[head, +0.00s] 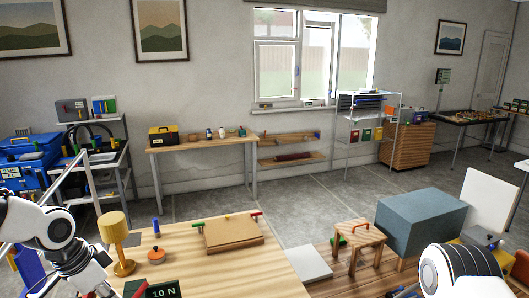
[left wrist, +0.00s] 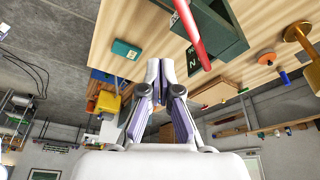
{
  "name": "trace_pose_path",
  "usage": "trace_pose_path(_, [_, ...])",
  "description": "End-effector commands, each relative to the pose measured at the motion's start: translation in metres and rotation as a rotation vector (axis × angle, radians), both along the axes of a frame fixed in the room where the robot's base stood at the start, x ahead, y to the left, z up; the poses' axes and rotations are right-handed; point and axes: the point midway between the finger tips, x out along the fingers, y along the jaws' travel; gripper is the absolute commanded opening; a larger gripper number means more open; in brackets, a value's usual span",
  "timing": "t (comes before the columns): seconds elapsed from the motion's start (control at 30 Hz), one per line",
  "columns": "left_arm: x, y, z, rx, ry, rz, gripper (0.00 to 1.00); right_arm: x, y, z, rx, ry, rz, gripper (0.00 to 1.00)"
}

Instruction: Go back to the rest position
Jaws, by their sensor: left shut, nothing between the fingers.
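In the left wrist view my left gripper (left wrist: 160,68) is shut with nothing between its fingers. It is beside the wooden table (left wrist: 130,22), clear of the things on it. In the head view my left arm comes in at the lower left, and its gripper is hard to make out there. My right arm shows at the lower right of the head view, but its gripper is out of sight.
A dark green box marked 10 N (head: 160,290), a yellow lamp (head: 116,238), an orange knob (head: 156,255) and a wooden board (head: 232,233) stand on the near table. A blue-grey block (head: 420,222) is at right.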

Motion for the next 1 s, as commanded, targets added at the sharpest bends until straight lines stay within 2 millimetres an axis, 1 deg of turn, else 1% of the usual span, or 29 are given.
trace_pose_path(0.03, [-0.001, -0.004, -0.013, -0.004, 0.013, 0.012, 0.0, 0.0, 0.0, -0.003, 0.0, 0.0, 0.0, 0.4])
trace_pose_path(0.17, [-0.004, -0.017, -0.045, -0.021, 0.041, 0.056, 0.0, 0.0, 0.0, -0.008, 0.0, -0.001, 0.0, 0.4])
trace_pose_path(0.27, [-0.008, -0.028, -0.077, -0.034, 0.066, 0.102, 0.0, 0.0, 0.0, -0.013, 0.0, -0.001, 0.001, 0.4])
trace_pose_path(0.37, [-0.016, -0.041, -0.114, -0.048, 0.097, 0.161, 0.0, 0.0, 0.0, -0.019, 0.0, 0.0, 0.0, 0.4])
trace_pose_path(0.4, [-0.021, -0.046, -0.131, -0.05, 0.112, 0.185, 0.0, 0.0, 0.0, -0.022, 0.0, 0.0, 0.0, 0.4])
trace_pose_path(0.47, [-0.031, -0.054, -0.159, -0.053, 0.136, 0.231, 0.0, 0.0, 0.0, -0.027, 0.0, 0.0, 0.0, 0.4])
trace_pose_path(0.5, [-0.039, -0.06, -0.181, -0.054, 0.154, 0.267, 0.0, 0.0, 0.0, -0.03, 0.0, 0.0, 0.0, 0.4])
trace_pose_path(0.57, [-0.056, -0.068, -0.217, -0.049, 0.183, 0.327, 0.0, 0.0, 0.0, -0.037, 0.0, 0.0, 0.0, 0.4])
trace_pose_path(0.6, [-0.072, -0.074, -0.244, -0.041, 0.207, 0.373, 0.0, 0.0, 0.0, -0.042, 0.0, 0.0, 0.0, 0.4])
trace_pose_path(0.67, [-0.101, -0.081, -0.287, -0.02, 0.24, 0.451, 0.0, 0.0, 0.0, -0.05, 0.0, 0.0, 0.0, 0.4])
trace_pose_path(0.7, [-0.124, -0.085, -0.314, 0.0, 0.26, 0.504, 0.0, 0.0, 0.0, -0.055, 0.0, 0.0, 0.0, 0.4])
trace_pose_path(0.77, [-0.156, -0.088, -0.345, 0.033, 0.276, 0.573, 0.0, 0.0, 0.0, -0.062, 0.0, 0.0, 0.0, 0.4])
trace_pose_path(0.8, [-0.175, -0.088, -0.361, 0.054, 0.282, 0.61, 0.0, 0.0, 0.0, -0.065, 0.0, 0.0, 0.0, 0.4])
trace_pose_path(0.9, [-0.208, -0.088, -0.383, 0.096, 0.285, 0.67, 0.0, 0.0, 0.0, -0.069, 0.0, 0.0, 0.0, 0.4])
trace_pose_path(0.93, [-0.214, -0.087, -0.386, 0.104, 0.285, 0.679, 0.0, 0.0, 0.0, -0.069, 0.0, 0.0, 0.0, 0.4])
trace_pose_path(1.0, [-0.22, -0.087, -0.388, 0.111, 0.28, 0.692, 0.0, 0.0, 0.0, -0.069, 0.0, 0.0, 0.0, 0.4])
